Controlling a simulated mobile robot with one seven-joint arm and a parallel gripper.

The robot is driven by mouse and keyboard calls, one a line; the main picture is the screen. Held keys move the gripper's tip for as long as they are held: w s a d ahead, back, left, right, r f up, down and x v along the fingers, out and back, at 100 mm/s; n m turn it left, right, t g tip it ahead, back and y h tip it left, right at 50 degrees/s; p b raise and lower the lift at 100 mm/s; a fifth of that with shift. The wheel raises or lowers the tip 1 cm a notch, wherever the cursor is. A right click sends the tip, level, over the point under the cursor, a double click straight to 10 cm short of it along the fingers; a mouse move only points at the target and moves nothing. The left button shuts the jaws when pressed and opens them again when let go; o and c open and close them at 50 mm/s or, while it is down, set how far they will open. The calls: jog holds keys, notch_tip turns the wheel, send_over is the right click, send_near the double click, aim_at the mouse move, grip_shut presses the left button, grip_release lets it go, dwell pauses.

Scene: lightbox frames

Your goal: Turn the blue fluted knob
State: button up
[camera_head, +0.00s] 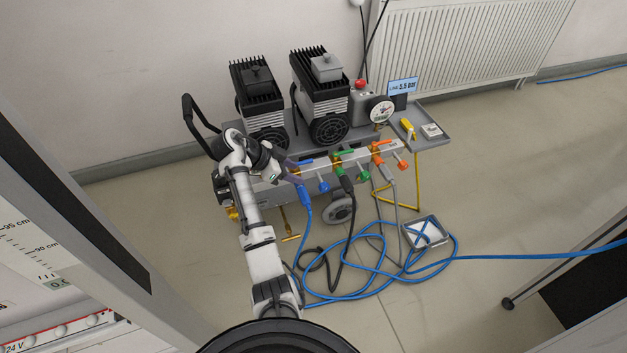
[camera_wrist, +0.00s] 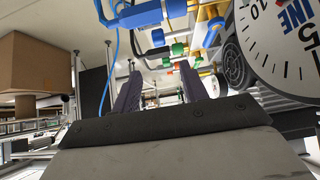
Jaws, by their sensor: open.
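The blue knob (camera_head: 323,186) sits on the front of a pale manifold bar on the compressor cart, the leftmost of a row of coloured knobs. Its flutes are too small to make out in the head view. My gripper (camera_head: 294,172) is beside the left end of the bar, just left of the blue knob and apart from it. In the wrist view my gripper (camera_wrist: 160,72) shows two dark fingers spread apart with nothing held between them. A blue round part (camera_wrist: 158,37), apparently the knob, shows above the fingertips. My arm hides part of the cart's left end.
A green knob (camera_head: 366,176) and an orange knob (camera_head: 403,164) follow along the bar. A blue lever (camera_head: 306,163) is close to my fingers. A blue hose (camera_head: 307,200) hangs below and coils on the floor. A gauge (camera_head: 381,109) stands behind.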

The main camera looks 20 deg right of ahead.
aim_at(324, 184)
jog(key=x, duration=1.3)
jog(key=shift+d+f, duration=0.25)
jog(key=shift+c, duration=0.4)
grip_shut()
